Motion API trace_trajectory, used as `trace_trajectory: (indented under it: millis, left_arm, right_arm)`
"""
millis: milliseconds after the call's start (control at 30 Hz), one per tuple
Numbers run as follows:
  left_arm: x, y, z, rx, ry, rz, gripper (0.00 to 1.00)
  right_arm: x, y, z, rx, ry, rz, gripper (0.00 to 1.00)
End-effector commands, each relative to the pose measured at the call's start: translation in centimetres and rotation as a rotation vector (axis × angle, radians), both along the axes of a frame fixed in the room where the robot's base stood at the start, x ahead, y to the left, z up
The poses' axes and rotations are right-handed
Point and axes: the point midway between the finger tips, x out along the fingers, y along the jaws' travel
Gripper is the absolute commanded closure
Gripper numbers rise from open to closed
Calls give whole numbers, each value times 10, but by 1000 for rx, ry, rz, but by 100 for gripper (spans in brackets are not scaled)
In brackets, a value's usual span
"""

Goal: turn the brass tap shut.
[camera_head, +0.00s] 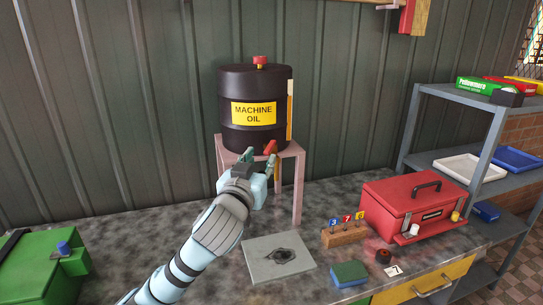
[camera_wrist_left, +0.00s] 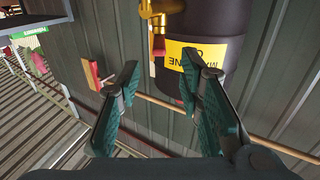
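A dark drum labelled "MACHINE OIL" (camera_head: 254,82) stands on a pinkish stand (camera_head: 297,190) against the wall. At its lower front is the tap's red handle (camera_head: 270,147), and the brass tap body shows in the left wrist view (camera_wrist_left: 158,14). My left gripper (camera_head: 259,160) is in front of the stand's top, just below the tap. In the left wrist view my left gripper (camera_wrist_left: 160,68) has its two fingers spread with nothing between them. The tap lies ahead of the fingertips, apart from them. My right gripper is in neither view.
A grey slab (camera_head: 262,267) with a dark stain lies below the stand. A green box (camera_head: 40,270) stands at left.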

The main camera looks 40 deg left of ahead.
Motion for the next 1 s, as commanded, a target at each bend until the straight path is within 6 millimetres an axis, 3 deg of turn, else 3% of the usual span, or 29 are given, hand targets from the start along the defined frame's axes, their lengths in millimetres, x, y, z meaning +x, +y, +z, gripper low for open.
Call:
trace_trajectory:
  millis: [200, 400, 567, 800, 1000]
  left_arm:
    - [54, 23, -2, -6, 9, 1, 67]
    - [89, 39, -2, -4, 10, 0, 67]
    - [100, 44, -3, -3, 11, -1, 67]
    - [101, 44, -4, -3, 11, -1, 67]
    - [101, 44, -4, -2, 11, -1, 99]
  right_arm:
    - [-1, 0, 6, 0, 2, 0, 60]
    - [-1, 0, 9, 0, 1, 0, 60]
    - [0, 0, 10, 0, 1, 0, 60]
    - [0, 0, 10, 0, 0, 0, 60]
    - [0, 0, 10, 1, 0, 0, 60]
